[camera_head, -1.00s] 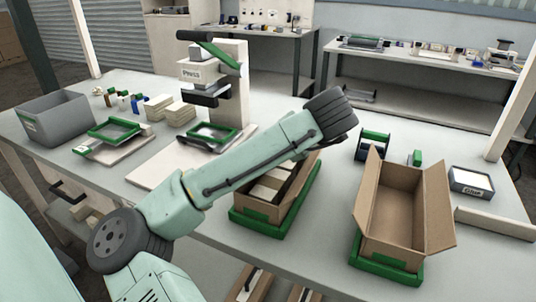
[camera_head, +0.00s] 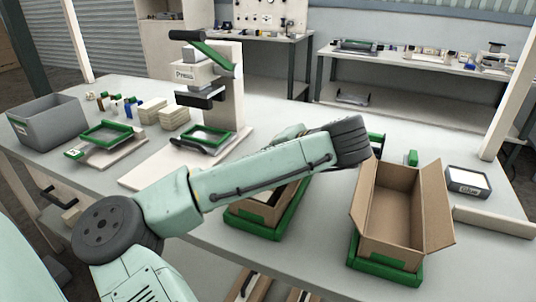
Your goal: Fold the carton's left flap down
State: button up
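The open brown carton (camera_head: 392,243) sits in a green tray (camera_head: 384,275) at the right of the bench. Its left flap (camera_head: 365,192) stands up, leaning slightly outward. Its right flap (camera_head: 437,207) also stands up, tilted outward. The inside of the carton looks empty. My arm reaches across from the lower left, and its dark joint is just left of the left flap's top in the picture. My gripper does not show; whether anything touches the flap cannot be told.
A second green tray (camera_head: 251,222) with a box is partly behind my arm. A press (camera_head: 207,85) stands at the back. A green-and-black holder behind the carton is mostly hidden.

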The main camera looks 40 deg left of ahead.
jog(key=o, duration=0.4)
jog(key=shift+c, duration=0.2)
